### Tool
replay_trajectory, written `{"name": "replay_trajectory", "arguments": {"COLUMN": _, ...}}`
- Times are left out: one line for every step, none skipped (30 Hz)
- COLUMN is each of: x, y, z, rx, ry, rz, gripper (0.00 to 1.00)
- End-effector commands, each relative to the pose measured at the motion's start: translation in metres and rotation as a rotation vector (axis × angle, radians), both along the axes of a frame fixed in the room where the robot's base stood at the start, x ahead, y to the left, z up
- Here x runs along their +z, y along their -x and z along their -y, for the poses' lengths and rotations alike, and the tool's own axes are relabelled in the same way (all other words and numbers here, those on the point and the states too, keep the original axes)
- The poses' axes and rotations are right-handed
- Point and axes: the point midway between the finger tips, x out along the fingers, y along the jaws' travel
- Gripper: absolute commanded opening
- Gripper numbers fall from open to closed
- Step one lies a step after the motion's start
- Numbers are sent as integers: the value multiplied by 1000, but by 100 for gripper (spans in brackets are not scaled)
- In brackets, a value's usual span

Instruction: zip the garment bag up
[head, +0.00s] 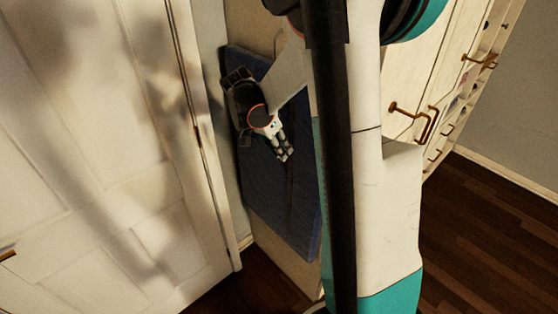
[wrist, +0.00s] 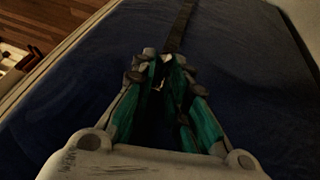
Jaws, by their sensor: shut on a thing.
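The dark blue garment bag (head: 262,190) hangs flat and upright against a pale panel in the head view. It fills most of the wrist view (wrist: 75,75). A dark zip strip (head: 290,200) runs down it below my fingers. In the wrist view the strip (wrist: 181,25) runs away from the fingertips. My gripper (head: 285,154) is at the bag's front, on the zip line. In the wrist view its teal-lined fingers (wrist: 166,72) are closed together on a small zip pull (wrist: 165,58), mostly hidden between the tips.
A white panelled door (head: 110,150) stands to the left, close to the bag. A cream cabinet (head: 420,80) with brass handles (head: 415,118) stands to the right. Dark wooden floor (head: 480,220) shows at the lower right. My own arm and column block the middle of the head view.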

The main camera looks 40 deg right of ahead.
Motion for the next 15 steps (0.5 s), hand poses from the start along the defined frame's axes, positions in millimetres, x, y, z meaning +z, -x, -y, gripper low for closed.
{"name": "replay_trajectory", "arguments": {"x": 27, "y": -1, "z": -1, "rx": 5, "ry": -2, "rz": 1, "gripper": 0}}
{"name": "replay_trajectory", "arguments": {"x": 36, "y": -1, "z": -1, "rx": 5, "ry": -2, "rz": 1, "gripper": 0}}
{"name": "replay_trajectory", "arguments": {"x": 49, "y": -1, "z": -1, "rx": 5, "ry": -2, "rz": 1, "gripper": 0}}
{"name": "replay_trajectory", "arguments": {"x": 57, "y": -1, "z": -1, "rx": 5, "ry": -2, "rz": 1, "gripper": 0}}
{"name": "replay_trajectory", "arguments": {"x": 66, "y": -1, "z": -1, "rx": 5, "ry": -2, "rz": 1, "gripper": 0}}
{"name": "replay_trajectory", "arguments": {"x": 76, "y": -1, "z": -1, "rx": 5, "ry": -2, "rz": 1, "gripper": 0}}
{"name": "replay_trajectory", "arguments": {"x": 84, "y": -1, "z": -1, "rx": 5, "ry": -2, "rz": 1, "gripper": 0}}
{"name": "replay_trajectory", "arguments": {"x": 91, "y": -1, "z": -1, "rx": 5, "ry": -2, "rz": 1, "gripper": 0}}
{"name": "replay_trajectory", "arguments": {"x": 99, "y": -1, "z": -1, "rx": 5, "ry": -2, "rz": 1, "gripper": 0}}
{"name": "replay_trajectory", "arguments": {"x": 105, "y": -1, "z": -1, "rx": 5, "ry": -2, "rz": 1, "gripper": 0}}
{"name": "replay_trajectory", "arguments": {"x": 110, "y": -1, "z": -1, "rx": 5, "ry": -2, "rz": 1, "gripper": 0}}
{"name": "replay_trajectory", "arguments": {"x": 117, "y": -1, "z": -1, "rx": 5, "ry": -2, "rz": 1, "gripper": 0}}
{"name": "replay_trajectory", "arguments": {"x": 121, "y": -1, "z": -1, "rx": 5, "ry": -2, "rz": 1, "gripper": 0}}
{"name": "replay_trajectory", "arguments": {"x": 125, "y": -1, "z": -1, "rx": 5, "ry": -2, "rz": 1, "gripper": 0}}
{"name": "replay_trajectory", "arguments": {"x": 129, "y": -1, "z": -1, "rx": 5, "ry": -2, "rz": 1, "gripper": 0}}
